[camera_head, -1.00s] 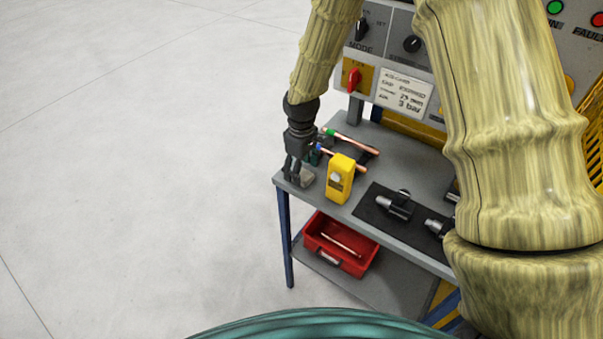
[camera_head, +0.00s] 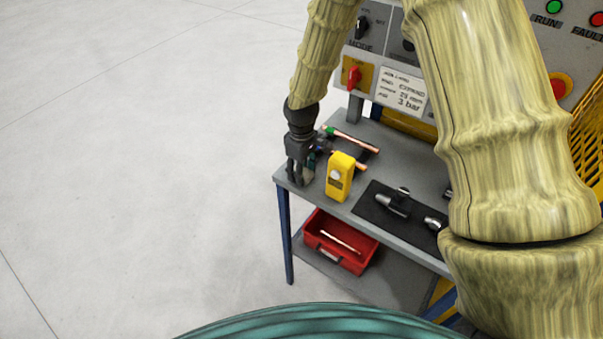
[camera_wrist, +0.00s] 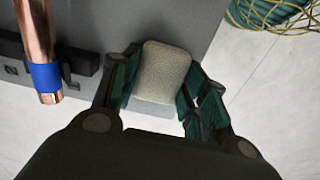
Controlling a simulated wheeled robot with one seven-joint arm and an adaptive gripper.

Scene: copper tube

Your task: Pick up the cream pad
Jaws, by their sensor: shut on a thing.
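The cream pad (camera_wrist: 162,75) is a small rounded block that sits between the two fingers of my gripper (camera_wrist: 158,95) in the wrist view. The fingers are shut on its left and right sides. In the head view my gripper (camera_head: 300,176) points down at the left front corner of the grey bench. There the pad is mostly hidden by the fingers, and I cannot tell whether it is clear of the bench top.
A yellow device (camera_head: 339,177) stands just right of my gripper. Copper tubes (camera_head: 355,140) lie on a rack behind it, one with a blue band (camera_wrist: 45,76). A black mat (camera_head: 372,212) with metal fittings lies to the right. A red tray (camera_head: 352,260) is on the lower shelf.

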